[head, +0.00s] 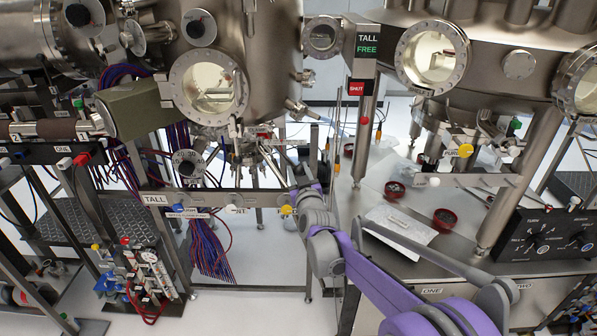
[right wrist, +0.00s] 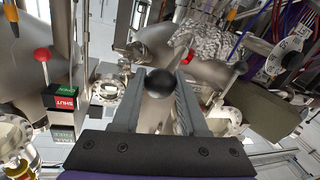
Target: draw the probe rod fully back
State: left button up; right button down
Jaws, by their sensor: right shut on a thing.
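My right gripper (right wrist: 160,88) is shut on a black ball knob (right wrist: 158,82) in the right wrist view. The knob sits between the two grey fingers, near their tips. Shiny metal shows behind and below it. I cannot make out the probe rod clearly, nor tell how far out it stands. In the head view my right arm reaches up from the lower right, and its gripper (head: 296,192) is small and partly hidden by the wrist, beside the TALL rail (head: 154,199). The knob cannot be picked out there. My left gripper is not in view.
A steel chamber with a round window (head: 208,88) stands behind the rail, and another chamber (head: 433,57) is at right. A TALL FREE / SHUT sign (head: 366,45) hangs on a post. Coloured cables (head: 208,245) hang under the rail. A bench (head: 395,262) holds red cups (head: 444,218).

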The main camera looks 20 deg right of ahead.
dwell(0.8)
jog(key=s, duration=0.2)
jog(key=s+d, duration=0.1)
jog(key=s, duration=0.2)
jog(key=shift+s+d+f, duration=0.1)
jog(key=shift+s+f, duration=0.05)
jog(key=shift+s, duration=0.15)
jog(key=c, duration=0.9)
grip_release()
jog(key=o, duration=0.5)
jog(key=shift+s, duration=0.15)
jog(key=shift+c, duration=0.2)
